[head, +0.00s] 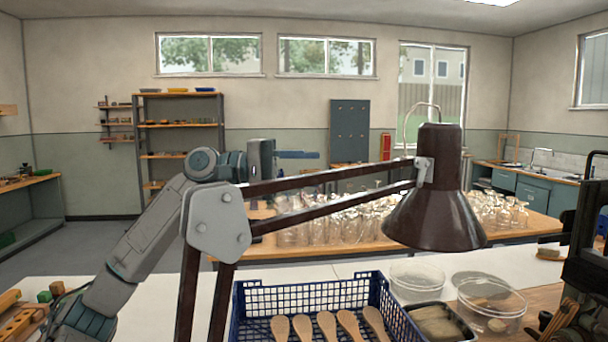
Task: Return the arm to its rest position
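My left arm comes up from the lower left and bends at a raised wrist. My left gripper (298,155) is held up in the air, pointing right, above and behind the brown desk lamp's arm. Its blue fingers show nearly edge-on, so I cannot tell whether they are open or shut. I see nothing held in them. My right gripper is not in view.
The brown desk lamp (436,200) stretches across the middle, close to my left arm. A dark machine (586,225) stands far right.

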